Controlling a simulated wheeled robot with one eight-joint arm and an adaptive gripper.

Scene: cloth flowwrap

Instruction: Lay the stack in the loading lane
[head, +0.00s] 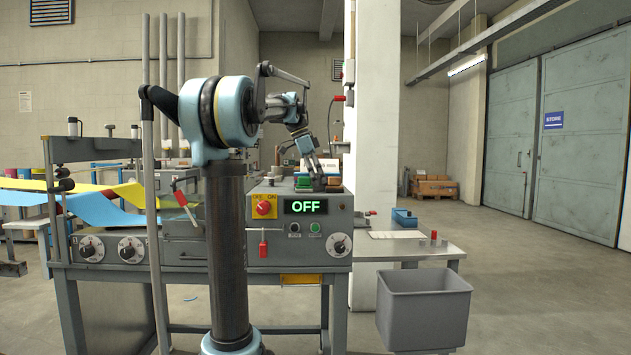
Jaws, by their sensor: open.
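My gripper (318,178) is at the end of my raised arm and points down just over the top of a grey machine's control box (280,215). Its jaws are open, and I see nothing between them. A small green block (303,184) and a reddish-brown block (334,184) show on the box top by the fingertips; I cannot tell whether the gripper touches either. A pale item (329,166) shows behind the gripper, partly hidden. I cannot pick out the stack or the loading lane; my arm and column hide part of the machine.
Blue film (108,209) and yellow film (125,191) run along the left. A side table (425,250) stands right of the machine, with a grey bin (424,305) in front.

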